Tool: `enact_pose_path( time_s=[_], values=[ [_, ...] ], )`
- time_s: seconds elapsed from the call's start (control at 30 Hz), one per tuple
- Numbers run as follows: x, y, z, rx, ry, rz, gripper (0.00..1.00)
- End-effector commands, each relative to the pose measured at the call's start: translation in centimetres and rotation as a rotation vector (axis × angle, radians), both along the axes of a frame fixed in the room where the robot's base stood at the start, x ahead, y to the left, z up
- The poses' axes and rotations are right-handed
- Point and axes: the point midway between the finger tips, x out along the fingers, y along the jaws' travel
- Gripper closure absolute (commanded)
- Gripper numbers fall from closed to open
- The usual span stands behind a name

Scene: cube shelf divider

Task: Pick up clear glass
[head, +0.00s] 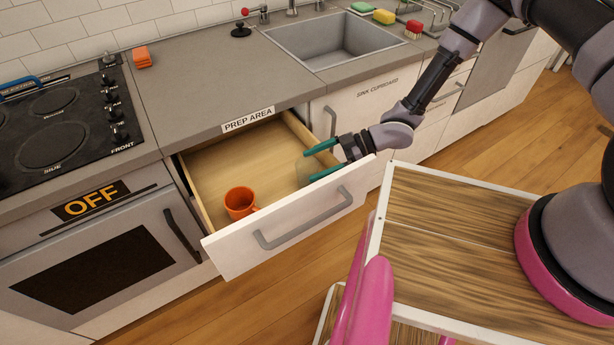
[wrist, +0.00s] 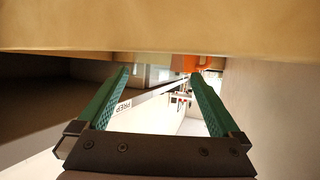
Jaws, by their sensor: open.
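The clear glass shows as a faint, see-through shape (head: 303,173) at the right side of the open drawer in the head view; its outline is hard to make out. My gripper (head: 311,166) reaches into the drawer from the right, its teal fingers apart at that shape. In the wrist view my gripper (wrist: 160,73) is open, with a pale, blurry patch between the fingertips that I cannot clearly tell as glass. I cannot tell whether the fingers touch it.
The open drawer (head: 303,231) has a white front with a grey handle. An orange mug (head: 239,203) stands in it, left of my gripper; orange also shows in the wrist view (wrist: 186,63). The prep counter (head: 215,80) overhangs the drawer's back. A stove (head: 60,125) is left.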

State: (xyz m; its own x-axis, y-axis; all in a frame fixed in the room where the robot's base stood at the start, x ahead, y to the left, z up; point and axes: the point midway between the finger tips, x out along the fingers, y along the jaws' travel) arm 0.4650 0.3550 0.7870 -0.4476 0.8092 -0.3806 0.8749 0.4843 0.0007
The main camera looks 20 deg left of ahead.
Motion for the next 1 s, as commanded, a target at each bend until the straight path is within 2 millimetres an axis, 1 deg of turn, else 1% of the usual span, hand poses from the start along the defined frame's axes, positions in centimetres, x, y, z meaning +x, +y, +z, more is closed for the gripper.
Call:
enact_pose_path(
  time_s=[0.17,0.43,0.5,0.67,0.7,0.77,0.8,0.87,0.9,0.93,1.0],
  values=[
    [-0.7,1.3,-0.6,0.0,0.0,0.001,0.0],
    [-2.1,4.5,-2.0,-0.002,0.0,-0.002,0.0],
    [-2.3,4.8,-2.1,-0.002,-0.001,-0.002,0.0],
    [-2.2,4.8,-2.1,-0.002,-0.001,-0.002,0.0],
    [-2.3,4.8,-2.1,-0.002,-0.001,-0.002,0.08],
    [-2.2,4.8,-2.1,-0.002,-0.001,-0.002,0.31],
    [-2.3,4.8,-2.1,-0.002,-0.001,-0.002,0.46],
    [-2.2,4.8,-2.1,-0.002,-0.001,-0.002,0.69],
    [-2.2,4.8,-2.1,-0.002,-0.001,-0.002,0.84],
    [-2.2,4.8,-2.1,-0.001,-0.002,-0.002,0.88],
    [-2.2,4.8,-2.1,-0.001,-0.002,-0.002,0.88]
  ],
)
